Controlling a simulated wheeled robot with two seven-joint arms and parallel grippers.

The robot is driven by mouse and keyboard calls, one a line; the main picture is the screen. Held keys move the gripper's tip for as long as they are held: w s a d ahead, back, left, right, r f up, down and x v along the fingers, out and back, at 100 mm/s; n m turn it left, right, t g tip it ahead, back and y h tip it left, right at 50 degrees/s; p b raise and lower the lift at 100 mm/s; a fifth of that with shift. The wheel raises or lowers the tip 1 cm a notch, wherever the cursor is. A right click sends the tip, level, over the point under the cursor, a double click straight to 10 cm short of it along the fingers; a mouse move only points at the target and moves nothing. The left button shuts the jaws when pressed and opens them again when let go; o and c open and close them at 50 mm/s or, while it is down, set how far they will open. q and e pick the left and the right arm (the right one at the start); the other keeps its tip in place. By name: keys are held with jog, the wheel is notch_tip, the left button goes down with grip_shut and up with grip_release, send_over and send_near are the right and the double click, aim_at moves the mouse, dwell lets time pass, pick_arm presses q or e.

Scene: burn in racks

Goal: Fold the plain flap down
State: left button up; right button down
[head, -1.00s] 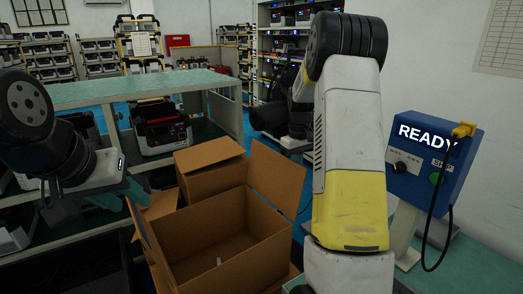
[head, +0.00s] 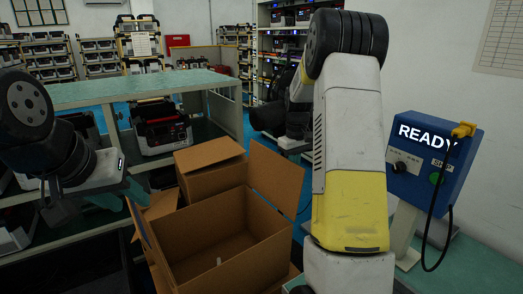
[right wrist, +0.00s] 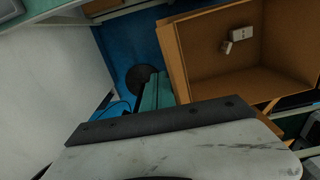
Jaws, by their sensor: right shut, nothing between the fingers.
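An open brown carton (head: 226,262) stands low at centre in the head view. A plain flap (head: 276,176) stands up at its right rear corner. Another flap (head: 158,206) leans outward at the left. In the right wrist view the carton (right wrist: 178,62) is at the right, with a small white item (right wrist: 242,34) inside. My right gripper (right wrist: 156,92) shows there as shut teal fingers, empty, just left of the carton wall; my arm hides it in the head view. My left gripper (head: 121,196) is left of the carton, its fingers apart and empty.
A second carton (head: 208,166) stands behind the open one. A teal-topped bench (head: 140,88) with a red-and-black unit (head: 164,132) below is at the left rear. A blue READY panel (head: 436,160) with a hanging cable stands at the right. Blue floor is free beyond the cartons.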

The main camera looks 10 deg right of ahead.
jog(key=a, duration=0.1)
jog(key=s+a, duration=0.1)
jog(key=a, duration=0.2)
jog(key=shift+s+r, duration=0.35)
jog(key=shift+a, duration=0.1)
jog(key=s+a+f, duration=0.3)
jog(key=a+f, duration=0.2)
jog(key=a, duration=0.1)
jog(key=s+a+f, duration=0.3)
jog(key=a+f, duration=0.2)
jog(key=a, duration=0.2)
jog(key=shift+a+f, duration=0.25)
jog(key=shift+f, duration=0.15)
dwell(2.2)
